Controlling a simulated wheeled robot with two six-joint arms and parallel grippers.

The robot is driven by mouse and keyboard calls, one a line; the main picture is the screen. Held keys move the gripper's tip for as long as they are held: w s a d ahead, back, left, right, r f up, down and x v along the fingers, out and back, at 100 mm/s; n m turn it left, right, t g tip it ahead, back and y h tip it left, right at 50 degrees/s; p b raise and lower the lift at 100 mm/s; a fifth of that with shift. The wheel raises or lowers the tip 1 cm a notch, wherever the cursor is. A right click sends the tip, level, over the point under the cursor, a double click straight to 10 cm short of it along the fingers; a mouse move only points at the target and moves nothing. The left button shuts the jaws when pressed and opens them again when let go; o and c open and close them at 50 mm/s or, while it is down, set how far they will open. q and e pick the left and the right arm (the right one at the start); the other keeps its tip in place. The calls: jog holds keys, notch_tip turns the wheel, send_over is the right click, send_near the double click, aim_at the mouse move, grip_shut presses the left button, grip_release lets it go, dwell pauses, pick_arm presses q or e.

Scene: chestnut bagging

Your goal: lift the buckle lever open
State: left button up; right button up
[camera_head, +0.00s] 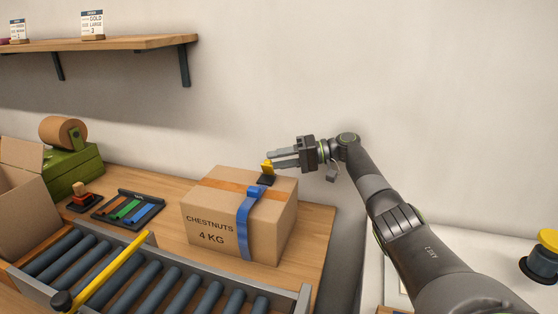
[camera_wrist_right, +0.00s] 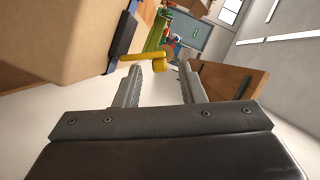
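A cardboard box (camera_head: 213,227) marked CHESTNUTS 4 KG stands on the wooden bench with a blue strap (camera_head: 243,222) around it. On its top is a dark buckle (camera_head: 265,180) with a yellow lever (camera_head: 267,167). My right gripper (camera_head: 277,160) is at the lever, just above the box's back edge. In the right wrist view the yellow lever (camera_wrist_right: 145,57) lies across the space just beyond the fingertips of my open right gripper (camera_wrist_right: 160,70); whether they touch it I cannot tell. The box also shows there at upper left (camera_wrist_right: 60,35). My left gripper is not in view.
A roller conveyor (camera_head: 150,275) with a yellow bar (camera_head: 112,270) runs along the front. A rack of coloured strips (camera_head: 128,207), a stamp (camera_head: 82,192), a green tape dispenser (camera_head: 75,165) and an open carton (camera_head: 22,200) stand left. A shelf (camera_head: 110,45) hangs on the wall above.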

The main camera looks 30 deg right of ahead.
pick_arm(q)
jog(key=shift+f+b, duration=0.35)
jog(key=shift+b, duration=0.15)
pick_arm(e)
notch_tip(320, 180, up, 10)
